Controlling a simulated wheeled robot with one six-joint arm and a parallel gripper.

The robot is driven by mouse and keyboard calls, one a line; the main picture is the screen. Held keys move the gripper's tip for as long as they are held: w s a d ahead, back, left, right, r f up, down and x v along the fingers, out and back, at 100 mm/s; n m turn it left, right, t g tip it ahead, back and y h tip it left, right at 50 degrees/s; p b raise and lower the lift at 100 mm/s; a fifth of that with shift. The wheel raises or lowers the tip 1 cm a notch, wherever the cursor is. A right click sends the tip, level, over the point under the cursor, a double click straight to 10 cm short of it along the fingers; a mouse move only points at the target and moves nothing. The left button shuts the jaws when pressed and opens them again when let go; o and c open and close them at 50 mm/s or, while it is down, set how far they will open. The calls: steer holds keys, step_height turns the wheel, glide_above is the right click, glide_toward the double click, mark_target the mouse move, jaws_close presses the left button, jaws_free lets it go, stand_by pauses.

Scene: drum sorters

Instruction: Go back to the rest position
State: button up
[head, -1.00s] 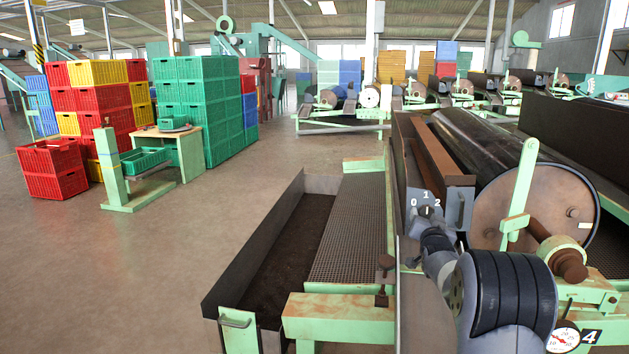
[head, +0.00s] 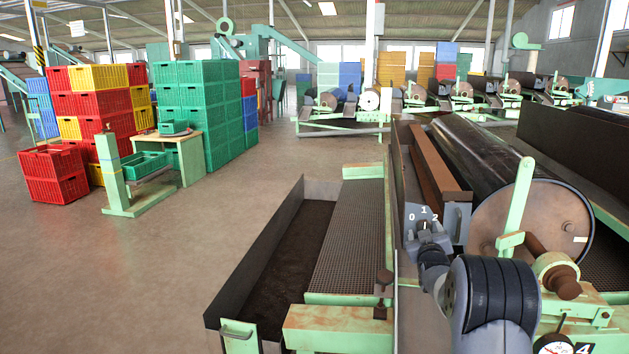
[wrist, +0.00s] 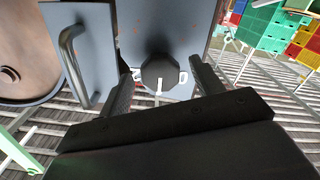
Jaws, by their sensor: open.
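My gripper (wrist: 160,82) is open, with its two dark fingers on either side of a dark rotary knob (wrist: 160,75) in the wrist view. I cannot tell whether the fingers touch it. The knob's white pointer points down in that view, between two partly hidden digits. The knob sits on a grey panel (head: 412,212) marked 0, 1 and 2, on the near drum sorter in the head view. My arm reaches to this panel from the lower right, and my fingertips are small and hard to make out there.
A metal handle (wrist: 68,55) stands beside the knob panel. The sorter's big drum (head: 530,225) is to the right, and a dark trough (head: 250,270) to the left. Stacked green crates (head: 207,110) and a small table (head: 190,150) stand farther back. The floor at left is open.

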steer(key=shift+s+a+n+p, duration=0.2)
steer(key=shift+s+n+p, duration=0.6)
steer(key=shift+s, duration=0.35)
steer(key=shift+s+a+n+p, duration=0.2)
steer(key=shift+s+n+p, duration=0.45)
steer(key=shift+s+n, duration=0.4)
steer(key=shift+s+r, duration=0.1)
